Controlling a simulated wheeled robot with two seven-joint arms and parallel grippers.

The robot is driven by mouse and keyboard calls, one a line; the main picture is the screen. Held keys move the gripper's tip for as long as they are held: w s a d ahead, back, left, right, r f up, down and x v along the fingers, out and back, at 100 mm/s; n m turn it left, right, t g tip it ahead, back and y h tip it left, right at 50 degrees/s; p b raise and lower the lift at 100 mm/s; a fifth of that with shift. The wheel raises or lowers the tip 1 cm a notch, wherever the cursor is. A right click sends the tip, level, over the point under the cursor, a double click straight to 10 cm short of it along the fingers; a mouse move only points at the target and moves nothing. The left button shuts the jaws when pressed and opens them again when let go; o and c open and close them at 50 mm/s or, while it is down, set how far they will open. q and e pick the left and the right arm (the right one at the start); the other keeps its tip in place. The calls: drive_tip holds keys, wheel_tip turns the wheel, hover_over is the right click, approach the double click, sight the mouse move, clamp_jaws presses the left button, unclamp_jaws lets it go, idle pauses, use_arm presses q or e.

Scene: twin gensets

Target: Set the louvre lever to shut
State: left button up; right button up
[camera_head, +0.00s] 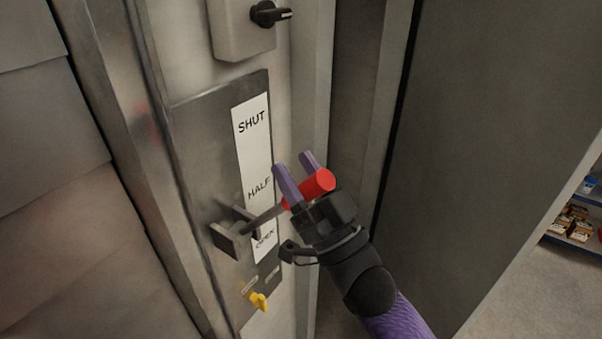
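The louvre lever is a grey rod with a red handle (318,184), standing out from a dark metal plate (205,135). A white label strip (251,150) on the plate reads SHUT at the top, HALF in the middle and OPEN at the bottom. The rod meets the plate beside the stretch between HALF and OPEN. My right gripper (297,165) is at the red handle, its two purple fingers apart. One finger crosses in front of the handle and the other shows behind it. Whether both press on it I cannot tell. My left gripper is not in view.
A black rotary knob (268,14) on a grey box is above the plate. A yellow tag or key (259,301) is below the lever. A large dark panel (490,120) stands to the right, with stocked shelves (574,222) beyond it.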

drive_tip(key=shift+o, duration=0.9)
drive_tip(key=shift+w+a+f, duration=0.1)
drive_tip(key=shift+a, duration=0.05)
drive_tip(key=b+v, duration=0.4)
drive_tip(key=v, duration=0.6)
